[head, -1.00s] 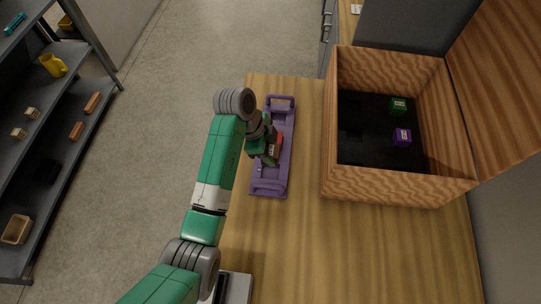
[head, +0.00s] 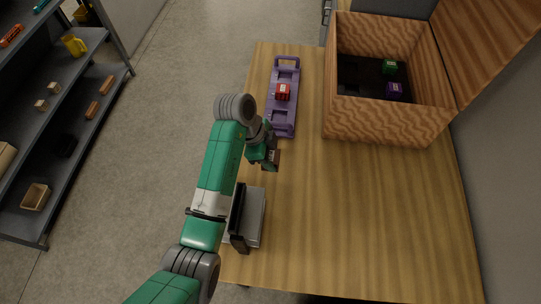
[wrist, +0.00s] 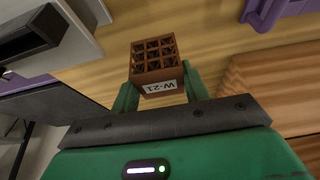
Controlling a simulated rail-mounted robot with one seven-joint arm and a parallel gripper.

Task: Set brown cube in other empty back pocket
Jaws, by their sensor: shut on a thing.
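The brown lattice cube (wrist: 154,60), labelled W-21, is between the two green fingers of my gripper (wrist: 160,88) in the wrist view. My gripper is shut on it. In the head view my gripper (head: 270,158) holds the cube over the table, just past the near end of the purple carrier. The wooden box (head: 385,126) stands open at the back right. In it, a green cube (head: 389,67) and a purple cube (head: 394,91) sit at the right of the dark insert (head: 358,76). The insert's left part shows no cube, but its pockets are hard to make out.
The purple carrier (head: 284,120) holds a red cube (head: 283,92). A grey device with a black bar (head: 250,215) stands at the table's left edge. The box's lid (head: 485,45) is open to the right. The table's (head: 370,210) front and middle are clear. A shelf stands left.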

